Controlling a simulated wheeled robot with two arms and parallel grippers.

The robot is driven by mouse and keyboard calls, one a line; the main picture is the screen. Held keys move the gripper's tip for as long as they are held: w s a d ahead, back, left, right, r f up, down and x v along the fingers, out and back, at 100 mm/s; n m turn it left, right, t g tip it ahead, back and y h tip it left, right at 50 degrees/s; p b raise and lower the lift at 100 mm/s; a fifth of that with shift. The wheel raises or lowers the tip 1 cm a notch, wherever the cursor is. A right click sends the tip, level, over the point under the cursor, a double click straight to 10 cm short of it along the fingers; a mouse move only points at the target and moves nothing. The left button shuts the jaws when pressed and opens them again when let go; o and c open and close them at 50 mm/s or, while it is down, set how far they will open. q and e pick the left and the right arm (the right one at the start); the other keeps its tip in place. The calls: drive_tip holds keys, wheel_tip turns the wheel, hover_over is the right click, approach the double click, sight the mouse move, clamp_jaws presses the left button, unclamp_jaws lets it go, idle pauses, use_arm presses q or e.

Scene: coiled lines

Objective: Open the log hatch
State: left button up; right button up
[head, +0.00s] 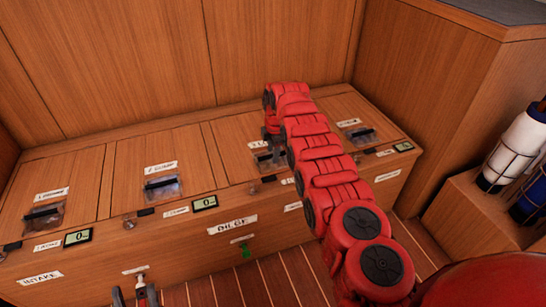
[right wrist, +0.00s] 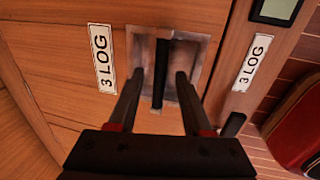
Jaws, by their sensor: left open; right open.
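The log hatch (head: 233,150) is a wooden lid in the bench top, third from the left in the head view, and it lies shut. Its "3 LOG" label (right wrist: 102,57) shows in the right wrist view. Its black bar handle (right wrist: 161,62) sits in a metal recess (right wrist: 199,50). My right gripper (right wrist: 160,78) is open, with one finger on each side of the bar and gaps to it. In the head view my red right arm partly hides the hatch and handle. My left gripper (head: 135,294) is open and empty at the bottom edge, low before the bench front.
Similar hatches with black handles lie either side: the sump hatch (head: 162,186), a leftmost hatch (head: 44,213) and a right one (head: 361,134). Small displays (head: 204,202) line the front edge. White and blue cylinders (head: 515,150) stand in a wooden holder at right.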

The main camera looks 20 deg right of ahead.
clamp_jaws()
idle(0.3)
idle(1.2)
